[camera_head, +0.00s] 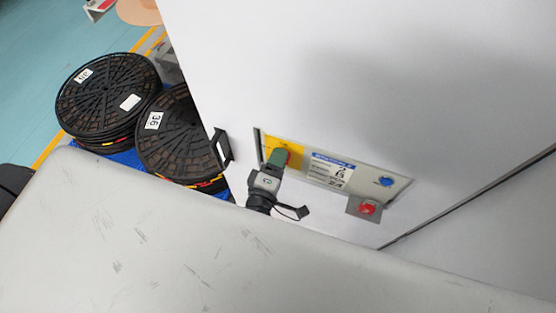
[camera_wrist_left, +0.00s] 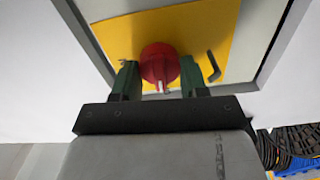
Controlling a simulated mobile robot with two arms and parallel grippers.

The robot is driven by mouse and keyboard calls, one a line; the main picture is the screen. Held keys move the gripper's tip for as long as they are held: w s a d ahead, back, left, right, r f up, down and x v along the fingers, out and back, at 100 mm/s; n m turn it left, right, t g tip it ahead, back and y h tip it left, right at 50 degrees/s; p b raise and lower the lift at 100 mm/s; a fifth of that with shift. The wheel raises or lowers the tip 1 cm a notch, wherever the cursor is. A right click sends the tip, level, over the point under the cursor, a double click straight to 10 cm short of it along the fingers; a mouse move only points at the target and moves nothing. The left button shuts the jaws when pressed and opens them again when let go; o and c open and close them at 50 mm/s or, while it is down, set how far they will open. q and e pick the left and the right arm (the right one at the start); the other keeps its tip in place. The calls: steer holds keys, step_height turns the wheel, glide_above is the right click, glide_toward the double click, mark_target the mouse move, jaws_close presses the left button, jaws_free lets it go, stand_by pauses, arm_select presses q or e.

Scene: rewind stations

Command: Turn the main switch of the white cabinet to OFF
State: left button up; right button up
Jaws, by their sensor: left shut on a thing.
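The white cabinet (camera_head: 300,60) fills the upper right of the head view, with a grey control panel (camera_head: 378,173) low on its face. The main switch is a red round knob (camera_wrist_left: 160,62) on a yellow plate (camera_wrist_left: 197,30). My left gripper (camera_head: 277,158) is at the yellow plate, shut on the red knob. In the left wrist view its green fingers (camera_wrist_left: 160,78) stand on both sides of the knob. A small pale mark on the knob is at its lower side. A black mark shows on the plate right of the knob. My right gripper is not in view.
The panel also has a label, a blue button (camera_head: 386,181) and, just below, a red button (camera_head: 367,208) on a grey box. A black handle (camera_head: 221,148) sits at the cabinet's left edge. Black reels (camera_head: 108,95) are stacked on blue bases at the left.

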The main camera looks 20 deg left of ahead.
arm_select(q)
steer(key=shift+n, duration=0.6)
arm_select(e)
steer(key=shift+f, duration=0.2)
arm_select(q)
steer(key=o, duration=0.9)
steer(key=shift+f, duration=0.1)
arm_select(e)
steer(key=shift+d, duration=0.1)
arm_select(q)
steer(key=shift+s, duration=0.1)
steer(key=shift+f, duration=0.1)
